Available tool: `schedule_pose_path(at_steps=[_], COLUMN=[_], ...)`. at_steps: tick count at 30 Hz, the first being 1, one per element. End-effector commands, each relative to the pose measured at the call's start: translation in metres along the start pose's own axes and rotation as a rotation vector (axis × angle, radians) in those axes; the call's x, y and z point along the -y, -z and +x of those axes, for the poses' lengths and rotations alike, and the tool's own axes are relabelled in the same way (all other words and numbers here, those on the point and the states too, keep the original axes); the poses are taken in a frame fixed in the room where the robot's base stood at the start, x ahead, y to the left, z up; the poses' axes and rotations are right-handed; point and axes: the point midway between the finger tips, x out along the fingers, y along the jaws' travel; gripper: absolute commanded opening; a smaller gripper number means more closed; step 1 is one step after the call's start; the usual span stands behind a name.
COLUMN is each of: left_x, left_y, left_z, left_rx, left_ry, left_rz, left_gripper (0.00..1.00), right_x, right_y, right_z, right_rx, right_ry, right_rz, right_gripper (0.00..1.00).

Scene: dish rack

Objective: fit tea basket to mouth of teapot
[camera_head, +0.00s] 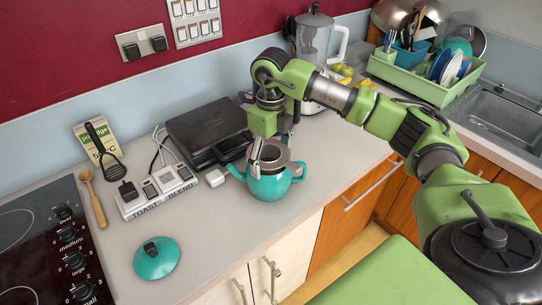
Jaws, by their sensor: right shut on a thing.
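The teal teapot (268,187) stands upright on the worktop in the middle of the view, its spout to the left and its handle to the right. My right gripper (266,152) points down over the teapot's mouth and is shut on the grey metal tea basket (272,157). The basket is at the mouth; I cannot tell whether it is seated in it or just above. The teal lid (156,258) lies on the worktop at the front left. My left gripper is not in view.
A dark closed grill (208,132) and a labelled socket strip (158,190) are left of and behind the teapot. A wooden spoon (93,198) and the hob (50,250) are at far left. A green dish rack (425,82) stands at back right. The worktop between lid and teapot is clear.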

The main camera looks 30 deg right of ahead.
Motion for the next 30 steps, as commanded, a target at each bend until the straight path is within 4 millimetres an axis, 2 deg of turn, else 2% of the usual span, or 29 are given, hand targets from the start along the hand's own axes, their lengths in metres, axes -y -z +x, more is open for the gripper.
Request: schedule_pose_path(at_steps=[6, 17, 18, 19, 30], left_x=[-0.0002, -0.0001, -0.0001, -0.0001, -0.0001], left_y=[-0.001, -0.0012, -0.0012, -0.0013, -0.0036], left_z=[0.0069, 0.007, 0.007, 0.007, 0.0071], left_rx=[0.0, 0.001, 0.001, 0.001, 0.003], left_ry=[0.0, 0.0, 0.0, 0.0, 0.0], left_rz=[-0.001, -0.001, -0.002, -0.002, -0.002], left_gripper=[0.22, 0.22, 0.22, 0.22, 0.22], right_x=[0.0002, 0.0002, 0.0001, 0.0001, 0.0001], right_y=[0.0, 0.0, 0.0, 0.0, -0.0001], right_z=[0.0089, 0.0093, 0.0093, 0.0093, 0.0083], right_rx=[0.0, 0.0, 0.0, 0.0, 0.0], right_ry=[0.0, 0.0, 0.0, 0.0, 0.0], right_rz=[0.0, 0.0, 0.0, 0.0, 0.0], right_gripper=[0.53, 0.53, 0.85, 0.93, 0.94])
